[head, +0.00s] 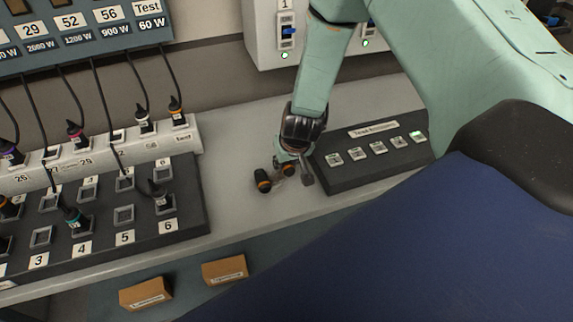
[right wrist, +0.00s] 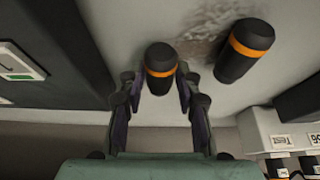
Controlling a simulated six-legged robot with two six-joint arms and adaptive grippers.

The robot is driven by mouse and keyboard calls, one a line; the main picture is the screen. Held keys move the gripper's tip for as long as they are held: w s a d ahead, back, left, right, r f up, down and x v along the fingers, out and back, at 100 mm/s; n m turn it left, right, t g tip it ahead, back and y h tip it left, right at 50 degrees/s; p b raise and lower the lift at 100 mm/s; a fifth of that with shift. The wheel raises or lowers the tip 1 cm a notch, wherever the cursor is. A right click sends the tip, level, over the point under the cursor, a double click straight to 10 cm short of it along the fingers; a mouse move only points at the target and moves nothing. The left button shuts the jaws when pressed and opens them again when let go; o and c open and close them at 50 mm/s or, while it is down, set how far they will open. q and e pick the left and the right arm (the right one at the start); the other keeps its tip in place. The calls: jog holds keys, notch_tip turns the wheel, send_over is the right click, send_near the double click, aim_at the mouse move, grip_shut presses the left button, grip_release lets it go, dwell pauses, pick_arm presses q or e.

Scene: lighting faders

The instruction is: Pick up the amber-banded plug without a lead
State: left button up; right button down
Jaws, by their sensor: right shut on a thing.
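Two short black plugs with amber bands and no visible lead are at the bench. One loose plug (head: 262,181) lies on the grey bench just left of my right gripper (head: 293,170); it also shows at upper right in the right wrist view (right wrist: 245,50). The other plug (right wrist: 160,68) is between the fingers of my right gripper (right wrist: 158,95), which is shut on it. In the head view the fingers mostly hide that held plug, and it is low over or on the bench; I cannot tell which. My left gripper is not in view.
A sloped black panel (head: 372,172) with several small buttons stands close right of the gripper. At left are a socket strip (head: 195,146) with leaded plugs, one amber-banded (head: 175,107), and a numbered dark panel (head: 192,205). Two small cardboard-brown boxes (head: 225,270) (head: 146,294) are below the bench edge.

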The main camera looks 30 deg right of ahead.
jog(key=shift+w+d, duration=0.1)
jog(key=shift+r, duration=0.15)
notch_tip(320, 180, up, 27)
jog(key=p, duration=1.4)
jog(key=shift+r, duration=0.15)
